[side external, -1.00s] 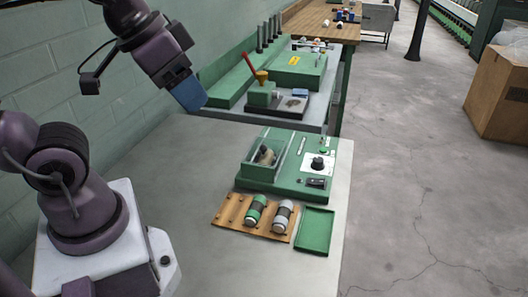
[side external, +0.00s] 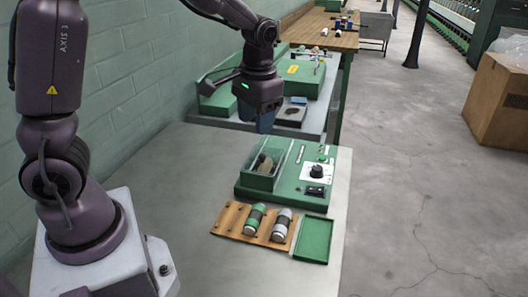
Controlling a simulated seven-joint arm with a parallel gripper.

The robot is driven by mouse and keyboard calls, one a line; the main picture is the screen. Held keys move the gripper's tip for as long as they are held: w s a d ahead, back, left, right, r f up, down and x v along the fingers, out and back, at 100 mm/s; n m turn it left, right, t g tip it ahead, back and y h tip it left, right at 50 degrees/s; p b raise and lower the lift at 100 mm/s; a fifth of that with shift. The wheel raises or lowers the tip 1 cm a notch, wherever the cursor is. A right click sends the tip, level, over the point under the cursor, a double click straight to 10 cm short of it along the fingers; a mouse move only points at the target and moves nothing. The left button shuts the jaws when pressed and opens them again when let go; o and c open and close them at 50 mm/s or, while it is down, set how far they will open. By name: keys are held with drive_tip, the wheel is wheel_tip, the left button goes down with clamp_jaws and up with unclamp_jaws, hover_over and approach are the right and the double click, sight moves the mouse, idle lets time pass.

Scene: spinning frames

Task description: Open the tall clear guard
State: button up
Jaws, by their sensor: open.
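A tall clear guard (side external: 259,179) stands on the left part of a green machine base (side external: 290,193). A brownish thing shows through it. I cannot tell from this view how the guard is hinged or whether it is shut.
A panel with a black knob (side external: 316,171) is right of the guard. In front lie a wooden rack (side external: 231,218) with a green and a white bobbin, and an empty green tray (side external: 313,240). More green machinery (side external: 300,82) stands behind. The table's left side is clear.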

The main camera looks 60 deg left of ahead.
drive_tip(key=n+g+y, duration=0.1)
approach(264, 154)
wheel_tip(264, 154, up, 2)
drive_tip(key=s+d, duration=0.2)
drive_tip(key=w+r, duration=0.1)
drive_tip(key=w, duration=0.1)
drive_tip(key=shift+y, duration=0.4)
drive_tip(key=x, duration=1.2)
drive_tip(key=shift+w+a+f, duration=0.1)
drive_tip(key=shift+a+f, duration=0.1)
drive_tip(key=shift+a, duration=0.15)
